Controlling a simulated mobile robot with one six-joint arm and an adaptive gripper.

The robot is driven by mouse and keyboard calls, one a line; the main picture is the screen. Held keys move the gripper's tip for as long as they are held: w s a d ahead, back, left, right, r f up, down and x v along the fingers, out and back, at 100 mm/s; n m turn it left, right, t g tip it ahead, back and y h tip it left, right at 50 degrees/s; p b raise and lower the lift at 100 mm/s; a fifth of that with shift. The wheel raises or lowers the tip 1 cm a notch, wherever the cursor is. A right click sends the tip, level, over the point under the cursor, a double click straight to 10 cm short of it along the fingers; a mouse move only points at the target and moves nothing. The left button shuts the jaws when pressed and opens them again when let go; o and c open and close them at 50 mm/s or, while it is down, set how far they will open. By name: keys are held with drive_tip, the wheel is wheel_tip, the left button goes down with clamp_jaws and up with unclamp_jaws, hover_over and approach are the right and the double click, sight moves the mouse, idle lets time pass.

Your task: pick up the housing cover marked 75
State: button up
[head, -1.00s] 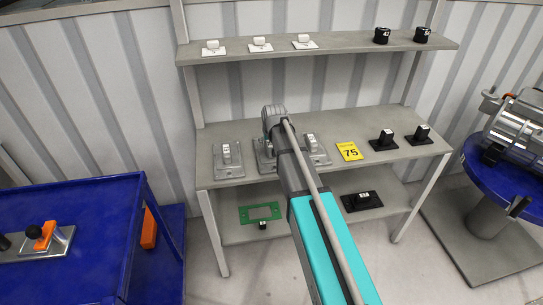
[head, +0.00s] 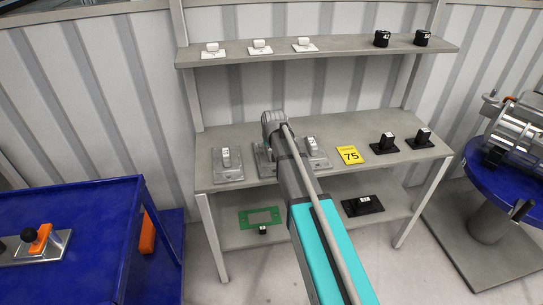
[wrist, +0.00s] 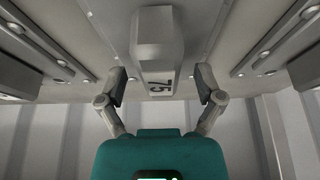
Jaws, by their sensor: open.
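The grey housing cover marked 75 has an upright block-like handle (wrist: 157,45) in the wrist view, with the dark number 75 on its face, upside down there. My gripper (wrist: 160,82) is open, one finger on each side of the handle, with visible gaps. In the head view my gripper (head: 272,125) is over the middle of the three grey covers on the workbench, and this cover's plate (head: 264,162) is largely hidden behind my arm. A yellow card (head: 350,156) reading 75 lies to the right.
Grey covers stand close on the left (head: 228,165) and right (head: 319,156). Two black parts (head: 384,143) stand further right. An upper shelf (head: 340,46) with white and black parts runs above the back. A green frame (head: 262,218) and a black part (head: 363,205) are below.

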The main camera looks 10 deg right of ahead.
drive_tip(key=shift+f, duration=0.25)
idle(0.4)
clamp_jaws()
idle(0.5)
